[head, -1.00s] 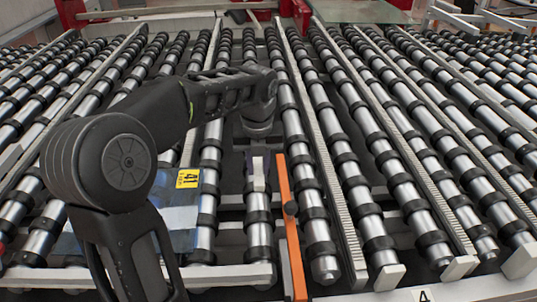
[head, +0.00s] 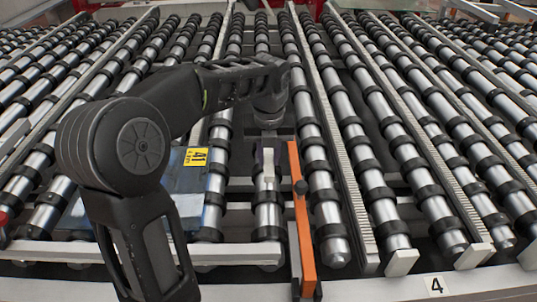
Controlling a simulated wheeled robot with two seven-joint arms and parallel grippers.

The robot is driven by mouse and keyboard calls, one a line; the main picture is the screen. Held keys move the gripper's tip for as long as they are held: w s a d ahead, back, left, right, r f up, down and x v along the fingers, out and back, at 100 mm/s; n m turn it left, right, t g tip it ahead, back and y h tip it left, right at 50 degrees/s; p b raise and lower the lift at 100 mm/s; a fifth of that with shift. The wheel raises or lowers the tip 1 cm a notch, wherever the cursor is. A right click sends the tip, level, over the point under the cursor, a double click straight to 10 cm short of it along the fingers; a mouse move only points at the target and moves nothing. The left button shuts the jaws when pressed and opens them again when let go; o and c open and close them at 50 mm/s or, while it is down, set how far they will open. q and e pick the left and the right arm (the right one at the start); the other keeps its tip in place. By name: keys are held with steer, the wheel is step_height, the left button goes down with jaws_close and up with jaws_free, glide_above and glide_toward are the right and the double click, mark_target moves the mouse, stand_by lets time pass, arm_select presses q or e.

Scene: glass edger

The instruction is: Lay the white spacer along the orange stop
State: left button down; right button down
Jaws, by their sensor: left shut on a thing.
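The orange stop (head: 304,230) is a narrow upright-looking bar in the lower middle of the head view, with a dark knob on its side. The white spacer (head: 268,166) is a small pale strip just left of the stop's far end, with a gap between them in the picture. My left gripper (head: 267,150) points down over the rollers and is shut on the spacer. Its fingers are partly hidden by my wrist, and I cannot tell how high the spacer is. My right gripper is not in view.
Rows of rollers (head: 326,190) with black rings fill the bed. A glass pane (head: 187,208) with a yellow label (head: 196,157) lies left of the stop, partly behind my left arm. A toothed rail (head: 350,190) runs to the right of the stop.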

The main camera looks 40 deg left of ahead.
mark_target(269, 161)
arm_select(q)
steer(key=shift+f+b, duration=1.15)
steer(key=shift+f, duration=0.55)
steer(key=shift+f+b, duration=0.35)
steer(key=shift+f, duration=0.3)
steer(key=c, duration=1.1)
jaws_free()
steer(key=shift+c, duration=0.2)
steer(key=shift+s+d+r, duration=0.1)
steer(key=shift+s+r, duration=0.05)
steer(key=shift+r, duration=1.15)
steer(key=shift+s+d+r, duration=0.15)
steer(key=shift+r, duration=1.15)
steer(key=shift+s+d+r, duration=0.1)
steer(key=shift+s+r, duration=0.05)
steer(key=shift+r, duration=1.15)
